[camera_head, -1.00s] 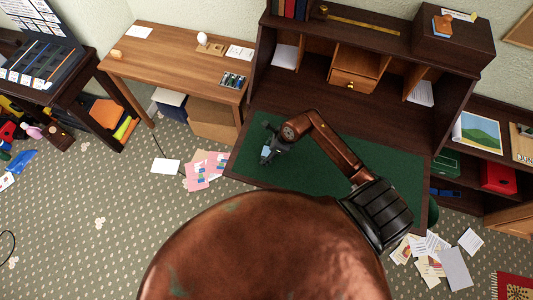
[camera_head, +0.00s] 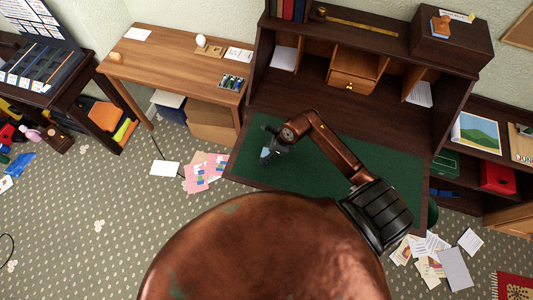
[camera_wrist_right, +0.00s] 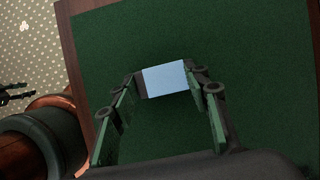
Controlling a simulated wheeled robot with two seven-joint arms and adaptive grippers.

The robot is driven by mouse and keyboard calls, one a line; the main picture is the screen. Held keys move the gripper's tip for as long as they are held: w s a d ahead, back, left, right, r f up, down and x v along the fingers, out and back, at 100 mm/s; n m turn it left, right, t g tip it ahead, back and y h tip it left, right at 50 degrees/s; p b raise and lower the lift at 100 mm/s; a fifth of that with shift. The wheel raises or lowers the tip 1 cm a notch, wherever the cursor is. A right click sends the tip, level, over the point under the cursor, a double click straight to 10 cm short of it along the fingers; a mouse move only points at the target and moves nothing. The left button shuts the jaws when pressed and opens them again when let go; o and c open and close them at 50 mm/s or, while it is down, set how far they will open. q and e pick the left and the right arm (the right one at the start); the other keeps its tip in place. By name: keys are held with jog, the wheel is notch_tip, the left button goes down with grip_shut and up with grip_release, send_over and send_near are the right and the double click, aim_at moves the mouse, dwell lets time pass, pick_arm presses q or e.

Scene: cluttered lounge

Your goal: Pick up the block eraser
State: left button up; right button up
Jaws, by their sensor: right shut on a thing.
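The block eraser (camera_wrist_right: 166,79) is a light blue and white block with a dark end. In the right wrist view it lies between the fingers of my right gripper (camera_wrist_right: 168,84), which is shut on it. In the head view my right gripper (camera_head: 268,152) is over the left part of the green desk mat (camera_head: 395,190), with a small light blue bit of the eraser (camera_head: 265,153) showing at its tips. I cannot tell whether the eraser still touches the mat. My left gripper does not show in the head view.
The dark desk hutch (camera_head: 300,75) with a small drawer (camera_head: 352,82) rises behind the mat. A wooden side table (camera_head: 175,65) stands to the left. Pink papers (camera_head: 203,172) and other sheets (camera_head: 455,270) lie on the floor. The rest of the mat is clear.

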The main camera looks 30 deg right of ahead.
aim_at(267, 154)
notch_tip(267, 154, up, 3)
jog(key=shift+w+r, duration=0.1)
jog(key=s+d+r, duration=0.6)
jog(key=s+r, duration=0.3)
jog(key=s, duration=0.4)
jog(key=shift+r, duration=0.35)
